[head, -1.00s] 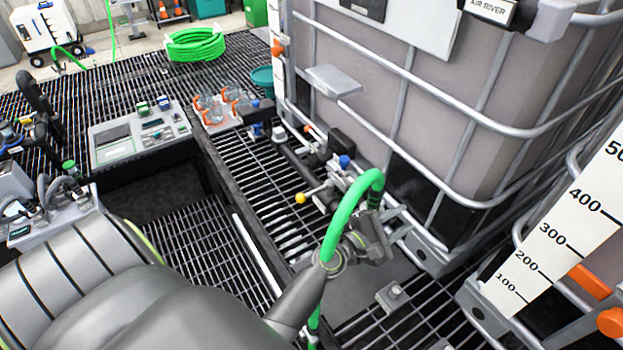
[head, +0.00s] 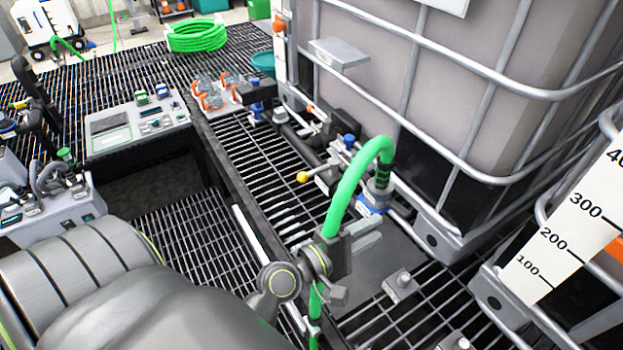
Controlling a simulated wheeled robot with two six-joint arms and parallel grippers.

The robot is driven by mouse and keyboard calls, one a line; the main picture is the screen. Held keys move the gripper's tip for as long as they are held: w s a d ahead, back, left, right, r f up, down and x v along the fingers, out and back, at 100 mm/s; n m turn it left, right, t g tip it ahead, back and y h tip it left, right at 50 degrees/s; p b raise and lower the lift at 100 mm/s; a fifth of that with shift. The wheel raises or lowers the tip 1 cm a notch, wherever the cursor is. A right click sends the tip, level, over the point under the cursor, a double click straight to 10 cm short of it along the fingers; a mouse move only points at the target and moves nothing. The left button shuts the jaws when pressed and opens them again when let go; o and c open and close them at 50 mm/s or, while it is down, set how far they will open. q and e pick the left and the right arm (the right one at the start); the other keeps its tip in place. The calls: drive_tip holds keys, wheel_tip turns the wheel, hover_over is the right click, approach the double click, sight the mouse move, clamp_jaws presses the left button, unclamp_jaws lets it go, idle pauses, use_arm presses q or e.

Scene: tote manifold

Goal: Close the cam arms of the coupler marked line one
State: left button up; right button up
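A green hose (head: 345,193) arches over and ends in a grey coupler (head: 379,186) seated on a blue-collared fitting (head: 369,208) near the foot of the tank. No line mark is readable on it, and I cannot make out how its cam arms stand. My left gripper (head: 374,234) is below and in front of the coupler, apart from it. Its two pale fingers point right with a gap between them and nothing visible in it. My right gripper is out of view.
The caged grey tank (head: 440,75) fills the right side. A valve with a yellow-knobbed lever (head: 302,177) and blue cap stands left of the coupler. A grey block (head: 401,285) sits on the grating. A control panel (head: 138,128) and coiled hose (head: 197,36) are farther back.

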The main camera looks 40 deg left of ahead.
use_arm(q)
drive_tip(key=b+v, duration=0.2)
drive_tip(key=v, duration=0.5)
drive_tip(key=a+f+m+g+y+b, duration=0.1)
drive_tip(key=a+f+m+g, duration=0.1)
drive_tip(key=f+m, duration=0.8)
drive_tip(key=s+a+f+m+g+y+b, duration=0.1)
drive_tip(key=a+f+m+g+y, duration=0.1)
drive_tip(key=f+m, duration=0.7)
drive_tip(key=shift+a+f+m+g+y, duration=0.35)
drive_tip(key=shift+a+m+g, duration=0.3)
drive_tip(key=shift+m+g, duration=1)
drive_tip(key=shift+m+t, duration=0.35)
